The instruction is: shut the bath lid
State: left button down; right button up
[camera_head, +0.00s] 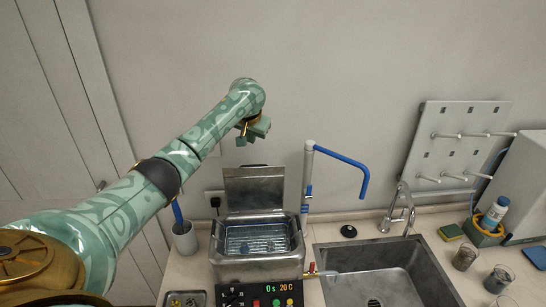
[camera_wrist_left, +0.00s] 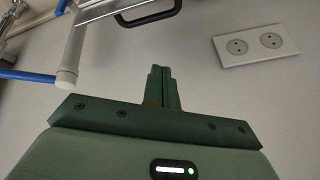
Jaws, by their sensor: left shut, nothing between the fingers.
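The bath (camera_head: 258,247) is a steel tank on the counter with its grey lid (camera_head: 253,190) standing up open at the back, near the wall. A wire basket with liquid shows inside. A part with a dark handle that looks like the lid (camera_wrist_left: 135,12) is at the top of the left wrist view. My left gripper (camera_head: 251,131) is above the lid in the head view, in front of the wall, apart from the lid. Its green fingers (camera_wrist_left: 161,75) are closed together and empty. My right gripper is not in view.
A white post with a blue arm (camera_head: 345,162) stands right of the bath. A sink (camera_head: 375,275) with a faucet (camera_head: 400,205) lies farther right. A cup (camera_head: 184,238) stands left of the bath. A wall socket (camera_wrist_left: 256,45) shows in the wrist view.

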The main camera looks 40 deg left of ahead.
pick_arm(q)
notch_tip(320, 180, down, 9)
jog(key=w+a+n+p, duration=0.1)
jog(key=n, duration=0.4)
dwell(0.9)
jog(key=shift+w+a+f, duration=0.1)
